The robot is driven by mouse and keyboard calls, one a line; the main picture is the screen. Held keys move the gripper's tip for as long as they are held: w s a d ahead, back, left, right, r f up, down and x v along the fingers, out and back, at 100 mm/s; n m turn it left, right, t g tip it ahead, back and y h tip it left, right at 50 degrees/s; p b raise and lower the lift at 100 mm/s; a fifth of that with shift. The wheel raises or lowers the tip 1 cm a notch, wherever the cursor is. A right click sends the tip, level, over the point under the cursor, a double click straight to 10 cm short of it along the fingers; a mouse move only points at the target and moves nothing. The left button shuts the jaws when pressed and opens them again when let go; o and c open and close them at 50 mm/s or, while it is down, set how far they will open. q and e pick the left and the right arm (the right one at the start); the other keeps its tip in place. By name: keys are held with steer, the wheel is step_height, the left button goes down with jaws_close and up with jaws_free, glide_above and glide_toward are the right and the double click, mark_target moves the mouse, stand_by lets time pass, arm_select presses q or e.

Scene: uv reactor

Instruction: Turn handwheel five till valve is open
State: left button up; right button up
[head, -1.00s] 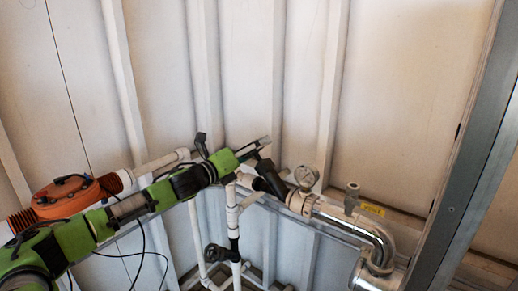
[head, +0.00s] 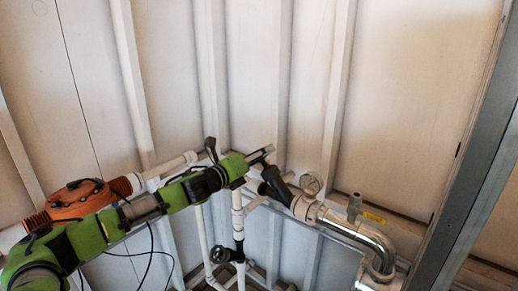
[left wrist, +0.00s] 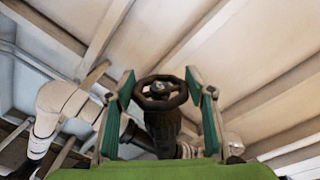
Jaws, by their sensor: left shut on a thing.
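The handwheel (left wrist: 160,92) is a dark, round wheel with a small pale mark at its hub, on top of a black valve body (left wrist: 163,125). In the left wrist view it sits between the two green-padded fingers of my left gripper (left wrist: 160,100), which is shut on it. In the head view my left gripper (head: 262,155) reaches from the left to the top of the black valve body (head: 273,183); the wheel is mostly hidden there. I cannot read how far the valve is open. My right gripper is in neither view.
Another dark handwheel (head: 220,254) is below on a white pipe. An orange round device (head: 78,197) is at left. A steel post (head: 470,170) stands at right.

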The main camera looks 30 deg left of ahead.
arm_select(q)
steer(key=n+g+y+p, duration=0.1)
steer(key=g+y+p, duration=0.1)
steer(key=p, duration=0.4)
steer(key=n+g+y+p, duration=0.2)
steer(key=p, duration=0.4)
steer(key=shift+d+r+g+y+p, duration=0.15)
steer(key=shift+r+g+y+p, duration=0.15)
steer(key=shift+r+y, duration=0.1)
steer(key=shift+w+f+n+g+y+p, duration=0.1)
steer(key=shift+n+g+y+p, duration=0.25)
steer(key=shift+n+g, duration=0.15)
steer(key=shift+f+g+y, duration=0.15)
steer(key=shift+g+y, duration=0.1)
steer(key=shift+g, duration=0.15)
steer(key=n+g+y, duration=0.1)
steer(key=n+g, duration=0.1)
steer(key=g, duration=0.1)
steer(key=shift+f+g+y, duration=0.15)
steer(key=shift+g+y, duration=0.15)
steer(key=shift+y, duration=0.1)
steer(key=shift+f+n+g+y, duration=0.1)
steer(key=shift+n+g+y, duration=0.4)
steer(key=shift+g, duration=0.7)
steer(key=shift+n+g+b, duration=0.3)
steer(key=shift+n+g, duration=0.2)
steer(key=shift+g, duration=0.5)
